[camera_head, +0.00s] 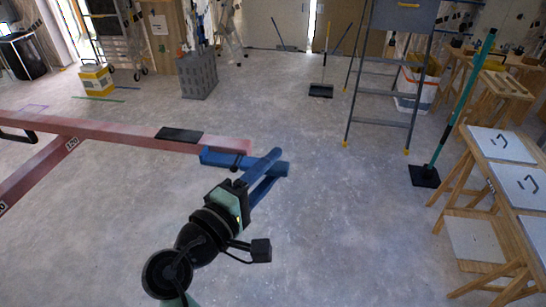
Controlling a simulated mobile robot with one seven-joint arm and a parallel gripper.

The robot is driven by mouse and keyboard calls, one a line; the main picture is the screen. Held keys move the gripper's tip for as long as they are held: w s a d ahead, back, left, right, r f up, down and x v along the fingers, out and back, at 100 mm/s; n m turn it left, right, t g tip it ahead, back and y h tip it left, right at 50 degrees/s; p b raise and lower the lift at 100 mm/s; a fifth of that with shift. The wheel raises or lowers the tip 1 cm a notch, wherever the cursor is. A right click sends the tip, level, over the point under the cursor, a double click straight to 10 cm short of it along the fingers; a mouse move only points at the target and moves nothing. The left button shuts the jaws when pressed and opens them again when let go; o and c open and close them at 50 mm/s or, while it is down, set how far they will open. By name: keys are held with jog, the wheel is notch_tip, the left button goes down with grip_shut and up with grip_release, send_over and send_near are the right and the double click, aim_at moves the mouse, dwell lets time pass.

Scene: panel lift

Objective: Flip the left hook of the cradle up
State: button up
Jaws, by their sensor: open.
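The cradle's red bar (105,132) runs from the left edge to the picture's middle, with a dark pad (180,135) on top. At its right end is a blue hook (218,157). It lies low, roughly level, and points right. I take this to be the left hook. My gripper (277,162) is open, with its two blue fingers at the hook's outer end. The fingers overlap the hook in this view; whether they touch it, or pass above or below it, I cannot tell. The black wrist partly covers the space below the hook.
A second red bar (40,172) slants down to the left edge. A stepladder (385,92), a green-handled floor tool (458,110) and a wooden table (490,140) stand at the right. A grey crate (198,75) stands behind. The floor around the gripper is clear.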

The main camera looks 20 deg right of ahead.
jog(key=shift+w+d, duration=0.3)
jog(key=shift+d, duration=0.15)
grip_shut()
dwell(1.2)
